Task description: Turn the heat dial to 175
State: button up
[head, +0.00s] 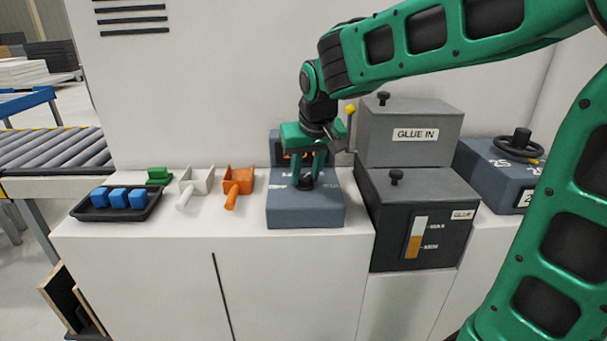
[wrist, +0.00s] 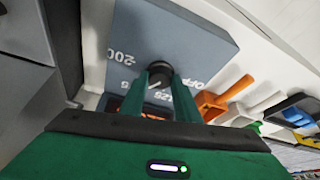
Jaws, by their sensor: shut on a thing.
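The heat dial is a black round knob (wrist: 159,71) on a blue-grey control box, which shows in the wrist view (wrist: 200,35) and in the head view (head: 310,216). Around the knob I read 200, OFF and 125; another mark to its left is only partly legible. A pale pointer line shows on the knob, but its exact setting is hard to tell. My gripper (wrist: 160,82) points down at the box with one finger on each side of the knob, shut on it. In the head view my gripper (head: 306,184) largely hides the dial. An orange-lit display sits partly hidden behind the fingers.
Right of the box stand the grey GLUE IN hopper (head: 410,135) and the dark glue tank (head: 425,215). Left are an orange scoop (head: 238,184), a white scoop (head: 197,182) and a black tray (head: 116,211) with blue blocks. A blue handwheel unit (head: 500,175) stands far right.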

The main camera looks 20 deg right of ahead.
jog(key=o, duration=1)
jog(key=shift+o, duration=0.2)
jog(key=v, duration=1)
jog(key=shift+r, duration=0.3)
jog(key=shift+s, duration=0.15)
